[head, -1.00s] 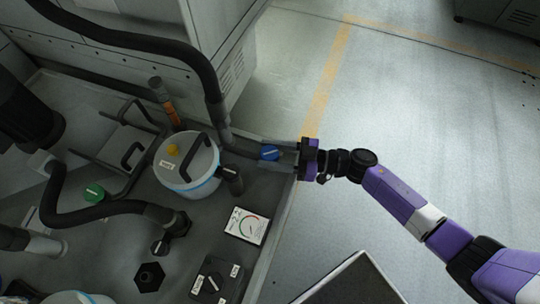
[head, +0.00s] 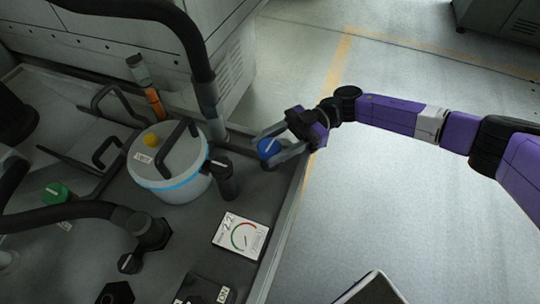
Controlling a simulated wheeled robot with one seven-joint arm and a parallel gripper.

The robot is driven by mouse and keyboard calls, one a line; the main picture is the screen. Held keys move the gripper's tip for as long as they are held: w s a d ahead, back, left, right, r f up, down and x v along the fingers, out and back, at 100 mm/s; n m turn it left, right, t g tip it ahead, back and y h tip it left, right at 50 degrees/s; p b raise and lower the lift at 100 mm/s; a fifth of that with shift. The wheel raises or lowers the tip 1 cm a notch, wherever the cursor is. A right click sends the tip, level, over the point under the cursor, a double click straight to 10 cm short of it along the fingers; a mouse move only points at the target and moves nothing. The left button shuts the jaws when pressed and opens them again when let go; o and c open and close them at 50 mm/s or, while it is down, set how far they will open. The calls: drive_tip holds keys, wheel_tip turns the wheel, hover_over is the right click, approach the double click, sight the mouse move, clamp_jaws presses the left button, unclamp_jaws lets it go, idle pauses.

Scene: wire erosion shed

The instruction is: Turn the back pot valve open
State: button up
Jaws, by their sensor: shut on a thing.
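A blue round knob (head: 268,149) with a white pointer mark sits on the bench near its right edge, right of the back pot (head: 173,160). The pot is white with a grey lid, a blue band, a yellow button and a dark handle. My gripper (head: 270,146) reaches in from the right, with one finger on the far side of the blue knob and one on the near side, shut on it. The label beside the knob, if there is one, is hidden.
A gauge card (head: 240,235) lies in front, and a green knob (head: 55,194) sits at the left. Open floor lies right of the bench edge.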

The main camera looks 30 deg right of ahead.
sight(278, 142)
drive_tip(key=shift+w+f+n+g+b, duration=0.1)
drive_tip(key=shift+f+n+g+b, duration=0.05)
drive_tip(key=shift+n+g+b, duration=0.8)
drive_tip(key=shift+d+g, duration=0.1)
drive_tip(key=shift+g, duration=0.35)
drive_tip(key=o, duration=1.4)
drive_tip(key=shift+d, duration=0.1)
drive_tip(key=d, duration=0.5)
drive_tip(key=w+d, duration=0.1)
drive_tip(key=d, duration=0.1)
drive_tip(key=shift+w+d, duration=0.1)
drive_tip(key=shift+d, duration=0.1)
